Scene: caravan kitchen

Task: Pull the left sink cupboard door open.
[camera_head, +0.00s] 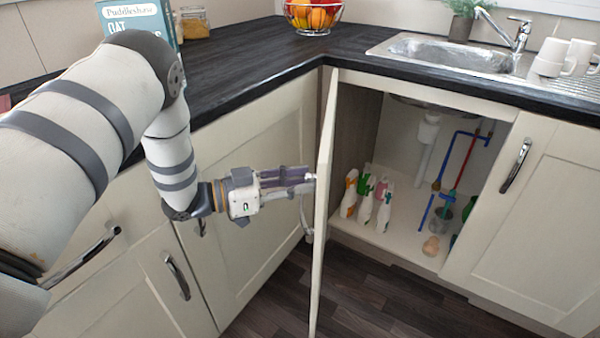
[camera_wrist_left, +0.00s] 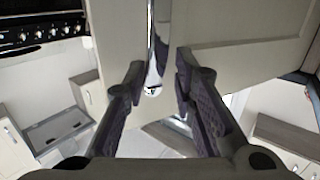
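The left sink cupboard door (camera_head: 322,190) stands swung wide open, seen nearly edge-on in the head view. Its silver bar handle (camera_head: 305,218) is on the side facing my left gripper (camera_head: 308,178). In the left wrist view the handle (camera_wrist_left: 156,50) runs down between the two fingers of my left gripper (camera_wrist_left: 160,78). A gap shows on each side of the handle, so the fingers are open around it and do not visibly clamp it. The door panel (camera_wrist_left: 235,50) fills the upper middle of that view. My right gripper is in neither view.
The open cupboard (camera_head: 400,235) holds several bottles (camera_head: 366,205) and coloured pipes. The right door (camera_head: 530,210) is shut. A dark worktop (camera_head: 250,60) runs above, with a sink (camera_head: 450,54), fruit bowl (camera_head: 313,16) and mugs (camera_head: 552,55). Dark floor (camera_head: 360,305) below is clear.

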